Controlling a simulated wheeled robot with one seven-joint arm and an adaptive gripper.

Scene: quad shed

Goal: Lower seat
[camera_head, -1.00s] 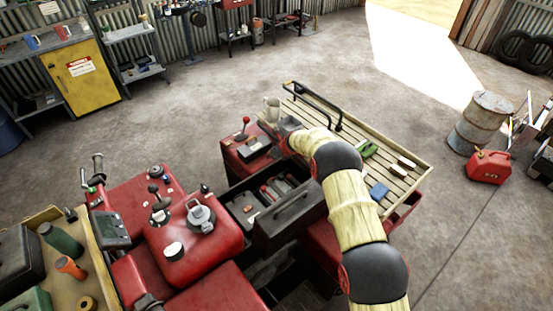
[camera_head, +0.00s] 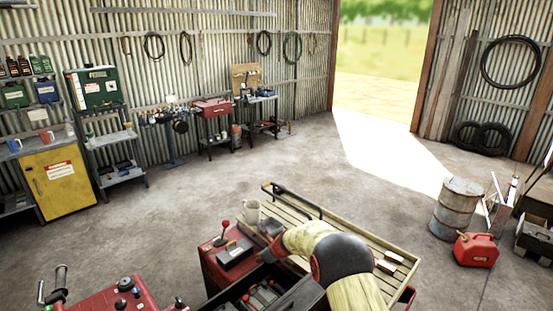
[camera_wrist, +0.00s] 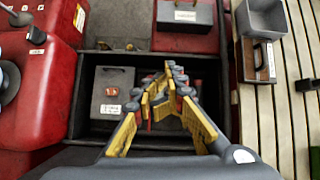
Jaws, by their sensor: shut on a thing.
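A dark panel, which looks like the raised seat (camera_head: 302,298), stands beside the open dark compartment on the red quad. The compartment shows in the wrist view, with a dark box (camera_wrist: 108,92) inside and red and yellow parts under the fingers. My gripper (camera_wrist: 168,78) is over this compartment, its yellow-padded fingers closed toward each other. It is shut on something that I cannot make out. A broad dark form crosses the bottom of the wrist view; I cannot tell what it is. In the head view my arm hides the fingers.
A slatted rack (camera_head: 365,245) with a black rail lies right of the compartment. A mug (camera_head: 251,212) stands near its left edge. A red jerry can (camera_head: 476,250) and a drum (camera_head: 457,208) stand on the floor at right. The floor behind the quad is clear.

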